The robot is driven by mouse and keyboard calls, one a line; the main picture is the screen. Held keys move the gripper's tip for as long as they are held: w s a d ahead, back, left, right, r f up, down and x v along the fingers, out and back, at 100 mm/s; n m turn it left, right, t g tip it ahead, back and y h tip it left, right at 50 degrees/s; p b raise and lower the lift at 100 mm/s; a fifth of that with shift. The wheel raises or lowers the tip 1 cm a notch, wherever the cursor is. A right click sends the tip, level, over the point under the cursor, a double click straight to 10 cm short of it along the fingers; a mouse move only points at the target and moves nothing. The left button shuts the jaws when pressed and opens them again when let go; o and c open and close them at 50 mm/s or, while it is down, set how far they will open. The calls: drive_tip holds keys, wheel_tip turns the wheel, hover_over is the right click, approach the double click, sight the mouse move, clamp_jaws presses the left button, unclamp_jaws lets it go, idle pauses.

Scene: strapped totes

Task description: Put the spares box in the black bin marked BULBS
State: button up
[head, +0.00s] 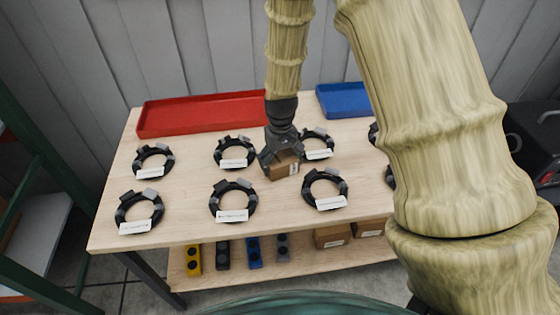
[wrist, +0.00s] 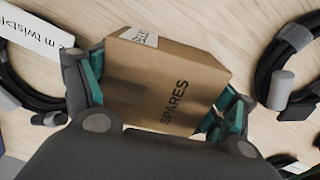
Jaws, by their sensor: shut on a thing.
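The spares box is a small brown carton (head: 284,168) in the head view, over the middle of the wooden table among the cable coils. In the wrist view its face reads SPARES (wrist: 165,75), and a white label shows on its upper edge. My gripper (head: 279,158) is shut on the box, with a green-lined finger on each side of it in the wrist view (wrist: 158,98). I cannot tell whether the box touches the table. No bin marked BULBS can be made out; my arm hides part of the right side.
Several black cable coils with white tags, such as one at front left (head: 138,212), lie around the box. A red tray (head: 205,128) and a blue tray (head: 345,115) sit at the table's back. A lower shelf (head: 215,282) holds small devices and cartons. A green frame (head: 40,170) stands left.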

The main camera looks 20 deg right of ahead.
drive_tip(key=shift+f, duration=0.15)
drive_tip(key=shift+f, duration=0.15)
drive_tip(key=o, duration=1)
